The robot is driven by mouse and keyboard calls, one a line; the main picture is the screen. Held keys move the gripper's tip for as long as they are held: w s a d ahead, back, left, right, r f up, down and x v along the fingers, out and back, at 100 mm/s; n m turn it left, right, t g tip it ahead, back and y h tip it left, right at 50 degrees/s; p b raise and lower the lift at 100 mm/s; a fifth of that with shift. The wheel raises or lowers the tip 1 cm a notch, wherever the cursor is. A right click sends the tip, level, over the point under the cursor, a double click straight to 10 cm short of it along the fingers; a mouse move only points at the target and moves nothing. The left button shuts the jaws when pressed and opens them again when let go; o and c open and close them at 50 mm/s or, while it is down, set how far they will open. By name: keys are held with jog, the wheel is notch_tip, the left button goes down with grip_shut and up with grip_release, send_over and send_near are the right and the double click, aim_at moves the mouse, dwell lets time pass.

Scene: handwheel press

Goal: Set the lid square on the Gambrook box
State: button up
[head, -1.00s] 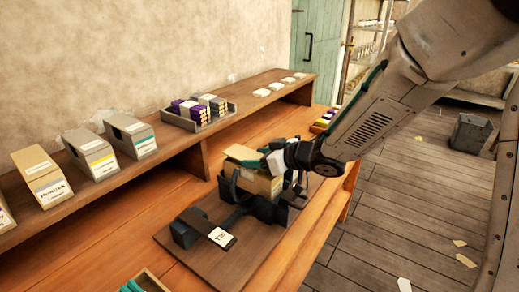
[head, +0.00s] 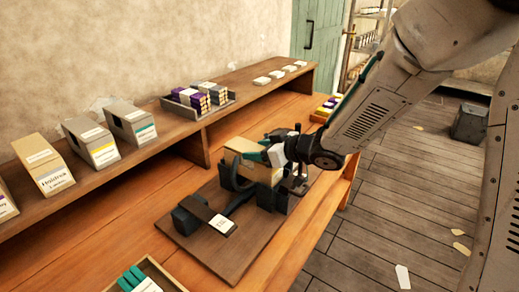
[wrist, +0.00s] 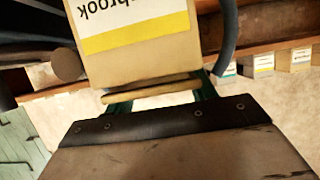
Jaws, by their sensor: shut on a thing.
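The Gambrook box (head: 264,174) is a tan carton standing in the dark handwheel press (head: 232,172). In the wrist view the box (wrist: 140,58) shows a white label with a yellow stripe, partly cut off and upside down. My gripper (head: 267,146) is at the top of the box, its green fingers shut on the tan lid (head: 243,145). In the wrist view the lid (wrist: 150,95) is a thin strip between the fingers, close along the box's top edge. I cannot tell whether lid and box touch.
The press stands on a brown board (head: 225,255) with a small label plate. Labelled cartons (head: 90,142) and a tray of small packs (head: 200,98) sit on the raised shelf behind. An open box with green items (head: 140,280) is at the front left.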

jog(key=o, duration=1)
jog(key=shift+o, duration=0.2)
jog(key=v, duration=0.7)
jog(key=shift+s+d, duration=0.3)
jog(key=shift+r, duration=0.15)
notch_tip(320, 180, up, 6)
jog(key=shift+r, duration=0.2)
